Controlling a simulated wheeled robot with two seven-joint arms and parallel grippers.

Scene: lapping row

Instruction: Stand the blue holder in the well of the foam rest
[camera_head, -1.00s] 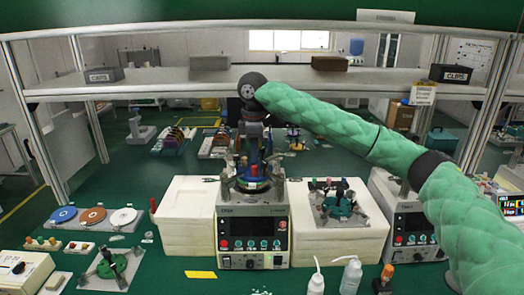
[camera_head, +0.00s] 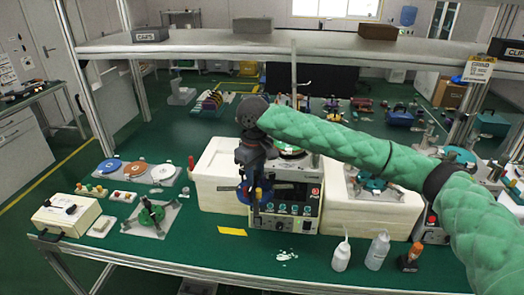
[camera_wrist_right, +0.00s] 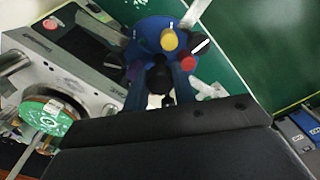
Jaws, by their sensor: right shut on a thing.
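My right gripper (camera_head: 256,202) hangs in front of the lapping machine's control panel in the head view, its fingers pointing down. It is shut on the blue holder (camera_head: 243,192), whose blue edge shows around the dark fingers. In the right wrist view the blue holder (camera_wrist_right: 146,44) is a round blue body with yellow, red and dark knobs, beyond the gripper fingers (camera_wrist_right: 160,82). I cannot pick out the foam rest or its well for certain; pale, foam-like white blocks stand left (camera_head: 215,172) and right (camera_head: 398,212) of the machine. My left gripper is out of view.
The lapping machine (camera_head: 309,211) stands directly behind the holder. Two bottles (camera_head: 341,256) and an orange-topped item (camera_head: 411,256) stand at the front right. A shelf (camera_head: 200,43) spans behind.

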